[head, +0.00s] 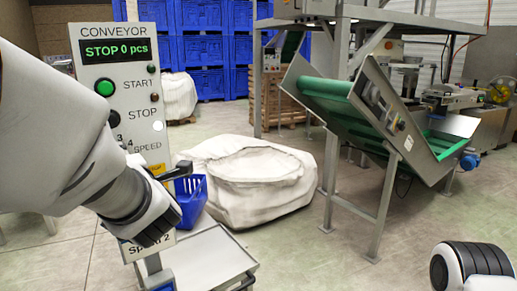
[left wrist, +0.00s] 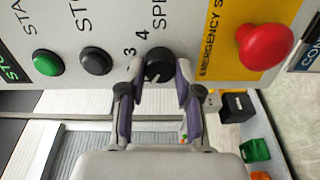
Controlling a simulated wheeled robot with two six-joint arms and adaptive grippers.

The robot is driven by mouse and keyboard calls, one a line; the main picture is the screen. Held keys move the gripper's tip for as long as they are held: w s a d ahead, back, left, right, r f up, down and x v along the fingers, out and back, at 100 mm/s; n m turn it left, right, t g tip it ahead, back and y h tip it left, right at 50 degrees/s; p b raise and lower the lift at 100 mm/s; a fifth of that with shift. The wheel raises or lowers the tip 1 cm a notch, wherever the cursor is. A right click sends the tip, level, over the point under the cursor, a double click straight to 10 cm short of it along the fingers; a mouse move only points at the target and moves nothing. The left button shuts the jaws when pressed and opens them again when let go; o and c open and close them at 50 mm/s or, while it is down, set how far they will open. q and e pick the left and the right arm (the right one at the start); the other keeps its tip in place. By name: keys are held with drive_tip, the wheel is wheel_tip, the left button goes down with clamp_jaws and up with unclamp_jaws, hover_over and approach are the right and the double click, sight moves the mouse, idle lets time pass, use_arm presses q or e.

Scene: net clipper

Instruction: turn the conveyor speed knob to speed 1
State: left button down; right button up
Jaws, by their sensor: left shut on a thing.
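The conveyor panel (head: 105,62) stands at the left in the head view. Its green display (head: 116,49) reads "STOP 0 pcs". The black speed knob (left wrist: 159,62) sits on the panel in the left wrist view, beside the numbers 3 and 4; its pale mark is partly between the fingers. My left gripper (left wrist: 160,76) is shut on the knob, one finger on each side. In the head view my left arm covers the knob. My right gripper is out of view; part of my right arm shows at the lower right.
A red emergency stop button (left wrist: 265,46) is right of the knob in the left wrist view. The green start button (left wrist: 47,62) and black stop button (left wrist: 96,61) are left of it. A white sack (head: 250,190) and an inclined green conveyor (head: 335,100) stand beyond the panel.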

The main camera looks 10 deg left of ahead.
use_arm(q)
drive_tip(key=shift+r+n, duration=0.25)
drive_tip(key=shift+n, duration=0.15)
drive_tip(key=c, duration=1.2)
unclamp_jaws()
drive_tip(key=o, duration=0.4)
drive_tip(key=shift+a+f, duration=0.1)
drive_tip(key=shift+f, duration=0.1)
